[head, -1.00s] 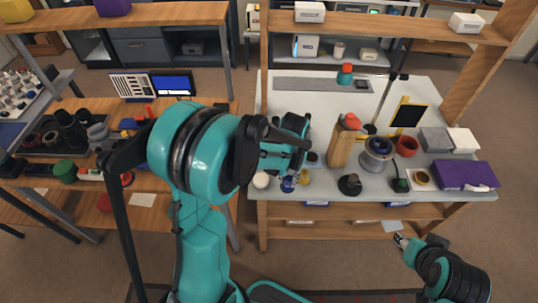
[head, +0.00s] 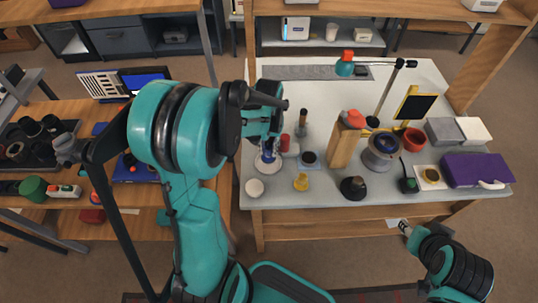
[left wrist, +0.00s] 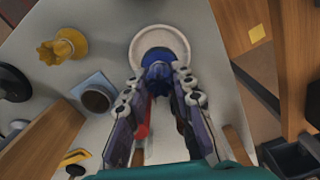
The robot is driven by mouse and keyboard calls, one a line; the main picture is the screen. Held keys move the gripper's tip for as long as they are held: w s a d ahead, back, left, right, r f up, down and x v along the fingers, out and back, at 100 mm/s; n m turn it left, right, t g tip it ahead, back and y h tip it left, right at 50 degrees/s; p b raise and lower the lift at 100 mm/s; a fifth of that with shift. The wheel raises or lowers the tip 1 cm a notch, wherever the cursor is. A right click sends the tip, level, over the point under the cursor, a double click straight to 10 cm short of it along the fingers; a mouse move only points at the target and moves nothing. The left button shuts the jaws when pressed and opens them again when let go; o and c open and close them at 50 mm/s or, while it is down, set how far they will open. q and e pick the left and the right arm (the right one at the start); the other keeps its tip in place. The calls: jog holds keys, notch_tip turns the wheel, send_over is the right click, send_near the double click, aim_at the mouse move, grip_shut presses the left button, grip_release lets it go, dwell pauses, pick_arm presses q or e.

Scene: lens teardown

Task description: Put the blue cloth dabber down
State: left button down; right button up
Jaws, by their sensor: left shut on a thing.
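The blue cloth dabber (head: 268,156) is held in my left gripper (head: 268,146) at the left end of the grey-white table. It also shows in the left wrist view (left wrist: 157,71) between the two fingers (left wrist: 157,86). A round white dish (head: 257,166) lies at the dabber; in the left wrist view its rim (left wrist: 178,36) shows around and beyond the dabber's head. I cannot tell whether the dabber touches the dish. My right gripper (head: 403,226) is low in front of the table, small in view, and its jaws are unclear.
A wooden block (head: 343,146) is farther right. The table's left edge is close.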

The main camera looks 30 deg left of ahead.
aim_at(268, 154)
pick_arm(q)
notch_tip(268, 154, down, 3)
jog(key=shift+f+b, duration=0.1)
jog(key=shift+b, duration=0.45)
jog(key=c, duration=1.7)
grip_release()
jog(key=shift+f, duration=0.1)
jog(key=o, duration=0.4)
